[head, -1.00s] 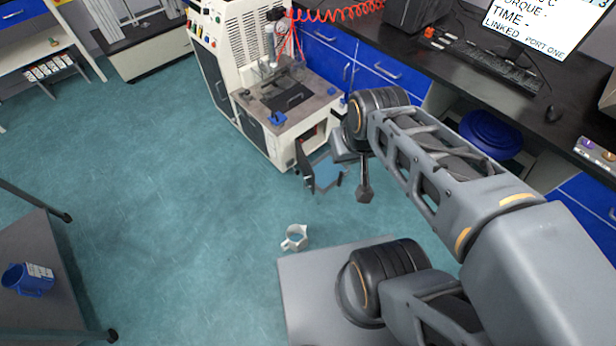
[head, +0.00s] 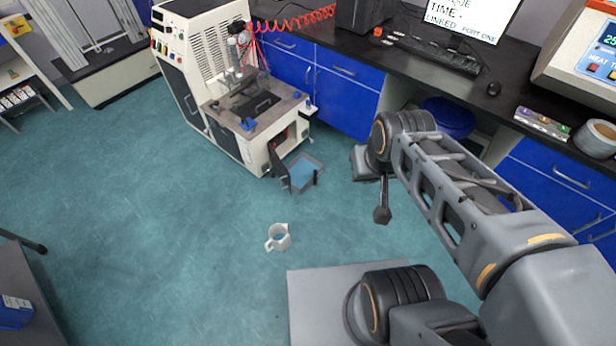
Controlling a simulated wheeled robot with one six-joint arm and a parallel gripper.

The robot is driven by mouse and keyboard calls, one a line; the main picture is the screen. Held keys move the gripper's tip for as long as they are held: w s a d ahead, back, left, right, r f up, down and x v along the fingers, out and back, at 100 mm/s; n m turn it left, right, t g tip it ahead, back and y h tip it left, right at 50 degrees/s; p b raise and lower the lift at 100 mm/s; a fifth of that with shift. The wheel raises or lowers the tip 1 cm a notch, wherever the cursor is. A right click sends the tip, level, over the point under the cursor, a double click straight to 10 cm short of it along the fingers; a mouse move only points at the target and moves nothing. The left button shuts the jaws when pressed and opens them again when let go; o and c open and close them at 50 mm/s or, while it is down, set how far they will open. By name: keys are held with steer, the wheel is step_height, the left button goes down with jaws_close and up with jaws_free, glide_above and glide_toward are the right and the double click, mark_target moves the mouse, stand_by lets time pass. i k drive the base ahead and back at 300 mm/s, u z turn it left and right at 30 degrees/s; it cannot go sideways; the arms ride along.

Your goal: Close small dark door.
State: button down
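The small dark door (head: 279,166) stands swung open at the lower front of the cream rheometer (head: 250,120). The opening behind it (head: 290,136) shows some red inside. A dark tray-like frame with a bluish middle (head: 303,172) is just right of the door; I cannot tell whether it is joined to it. My gripper (head: 382,214) is to the right of the door and apart from it, pointing down. Its fingers are small and partly hidden by my arm, so their opening does not show.
A white mug-like cup (head: 279,237) stands on the teal floor in front of the machine. Blue cabinets (head: 345,100) under a dark bench line the right. A blue round stool (head: 449,117) sits beneath the bench. The floor left of the machine is clear.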

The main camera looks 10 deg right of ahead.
mark_target(282, 172)
steer(key=z, duration=0.4)
steer(key=i, duration=0.9)
steer(key=u, duration=2.6)
